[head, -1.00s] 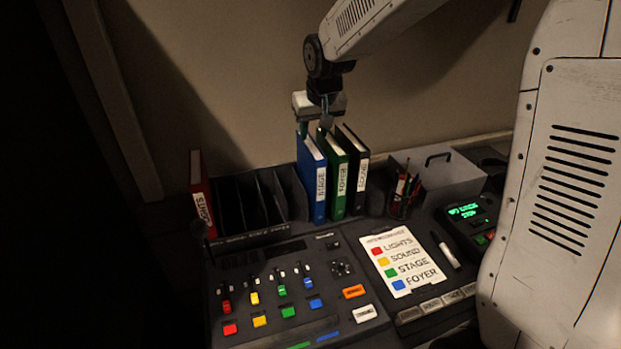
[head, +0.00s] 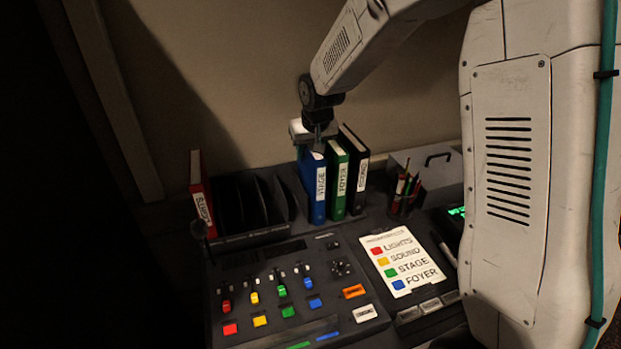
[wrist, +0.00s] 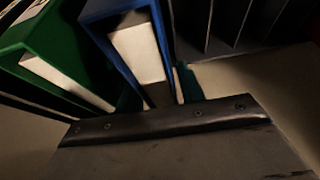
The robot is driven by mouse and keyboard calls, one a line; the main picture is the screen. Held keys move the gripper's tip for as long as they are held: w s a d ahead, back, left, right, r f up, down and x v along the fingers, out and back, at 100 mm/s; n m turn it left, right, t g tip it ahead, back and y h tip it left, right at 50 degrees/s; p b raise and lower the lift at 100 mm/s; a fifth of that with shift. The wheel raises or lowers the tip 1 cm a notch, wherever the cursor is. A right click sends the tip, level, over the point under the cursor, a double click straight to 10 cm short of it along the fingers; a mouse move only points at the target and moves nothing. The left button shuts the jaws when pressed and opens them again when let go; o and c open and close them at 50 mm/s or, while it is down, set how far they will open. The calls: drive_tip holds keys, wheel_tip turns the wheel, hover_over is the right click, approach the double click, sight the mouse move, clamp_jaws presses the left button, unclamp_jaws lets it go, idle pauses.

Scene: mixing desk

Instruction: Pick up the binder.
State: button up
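A blue binder labelled STAGE (head: 317,185) stands upright in the row at the back of the desk. It also shows in the wrist view (wrist: 110,25). My gripper (head: 314,148) is over its top, pointing down. In the wrist view its teal fingers (wrist: 160,93) are apart, one on each side of the blue binder's end. I see no firm grip on it. The green binder labelled FOYER (head: 339,180) stands close to its right, then a black binder (head: 358,175). A red binder (head: 201,195) leans at the far left.
Empty rack slots (head: 246,205) lie left of the blue binder. A pen cup (head: 403,194) and a grey box (head: 436,170) stand to the right. The mixing panel (head: 290,295) and a colour-key card (head: 404,262) are in front.

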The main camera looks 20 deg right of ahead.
drive_tip(key=shift+f, duration=0.25)
idle(0.3)
drive_tip(key=shift+c, duration=0.4)
clamp_jaws()
